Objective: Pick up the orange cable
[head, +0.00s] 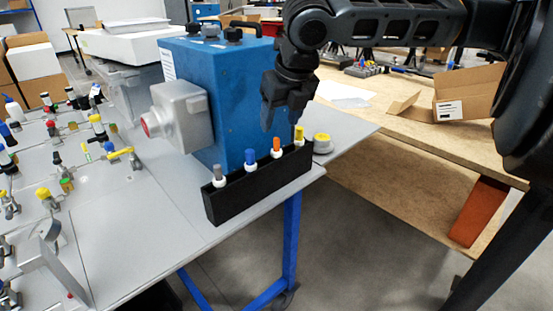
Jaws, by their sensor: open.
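The orange cable (277,146) shows as a small orange plug with a white collar, standing upright in a black holder (262,182) at the table's front edge. Grey (218,173), blue (251,157) and yellow (299,134) plugs stand in the same holder, with the orange one between blue and yellow. My gripper (268,122) is open and points downward above the holder, in front of the blue box, just above and slightly left of the orange plug. It appears empty and apart from the plug.
A blue box (225,90) with a grey switch housing (178,115) stands right behind the holder. Fittings crowd the left of the grey table (160,230). A wooden table (410,150) with an open carton (468,97) stands right.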

